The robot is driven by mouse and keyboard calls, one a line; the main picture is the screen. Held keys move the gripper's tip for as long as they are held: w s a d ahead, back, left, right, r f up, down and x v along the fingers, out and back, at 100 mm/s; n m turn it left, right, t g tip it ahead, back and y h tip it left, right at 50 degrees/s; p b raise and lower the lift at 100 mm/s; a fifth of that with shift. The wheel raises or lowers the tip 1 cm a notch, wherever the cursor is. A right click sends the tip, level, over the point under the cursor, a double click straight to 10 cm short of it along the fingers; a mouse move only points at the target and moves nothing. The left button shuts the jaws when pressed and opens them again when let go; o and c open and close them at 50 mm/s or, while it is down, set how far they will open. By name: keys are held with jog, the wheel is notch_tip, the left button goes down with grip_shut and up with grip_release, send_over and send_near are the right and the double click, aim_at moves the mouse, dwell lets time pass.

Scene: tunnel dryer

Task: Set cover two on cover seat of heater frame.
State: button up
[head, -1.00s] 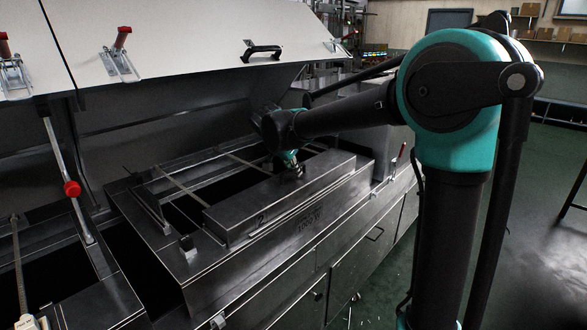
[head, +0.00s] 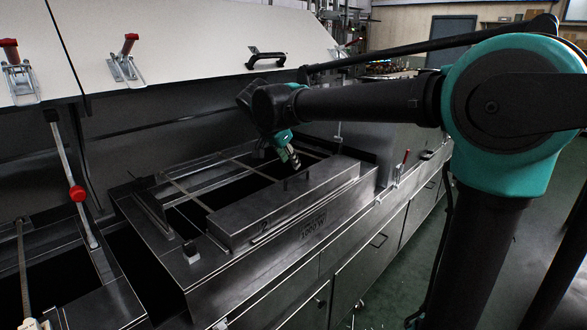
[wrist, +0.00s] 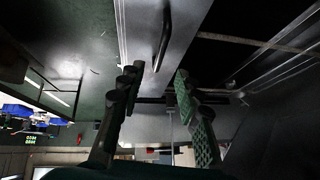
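The cover seat is hidden under the cover.
The frame's rear part is open, with thin rails (head: 190,190) across a dark cavity. A raised white hood (head: 190,50) with red-handled latches hangs behind. A red-knobbed strut (head: 77,193) stands at left. A small block (head: 190,252) sits on the frame's near left corner.

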jog(key=shift+v, duration=1.25)
